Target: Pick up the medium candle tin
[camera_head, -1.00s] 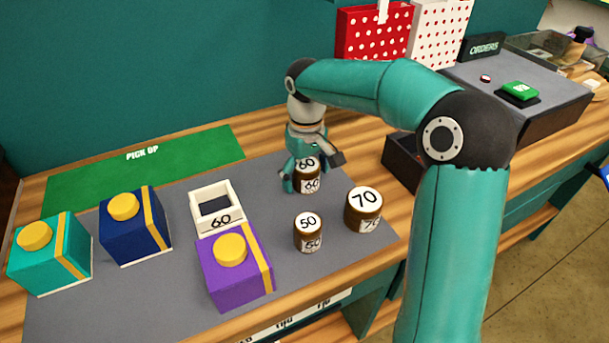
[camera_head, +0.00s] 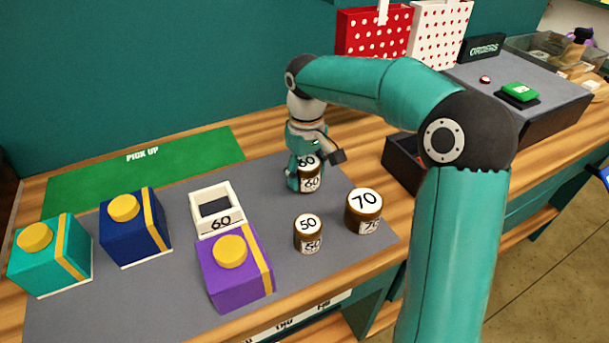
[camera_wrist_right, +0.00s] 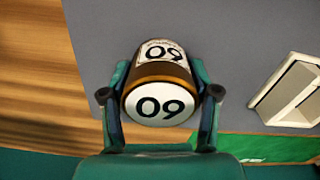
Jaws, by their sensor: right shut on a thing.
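The medium candle tin (camera_head: 309,182), a brown jar with a white lid and label marked 60, stands on the grey mat (camera_head: 150,283). My right gripper (camera_head: 305,178) comes down over it from behind, with its fingers on the jar's sides. In the right wrist view the tin (camera_wrist_right: 160,80) sits between both fingers of the gripper (camera_wrist_right: 160,98), which is shut on it. I cannot tell whether the tin is clear of the mat. The small tin marked 50 (camera_head: 308,233) and the large tin marked 70 (camera_head: 363,210) stand nearby. My left gripper is not in view.
A white open holder marked 60 (camera_head: 192,209) stands left of the tins, also in the right wrist view (camera_wrist_right: 288,92). Purple (camera_head: 237,280), navy (camera_head: 130,232) and teal (camera_head: 50,262) boxes with yellow knobs stand on the mat. A dark tray (camera_head: 400,165) is to the right. The green pick-up mat (camera_head: 190,160) is clear.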

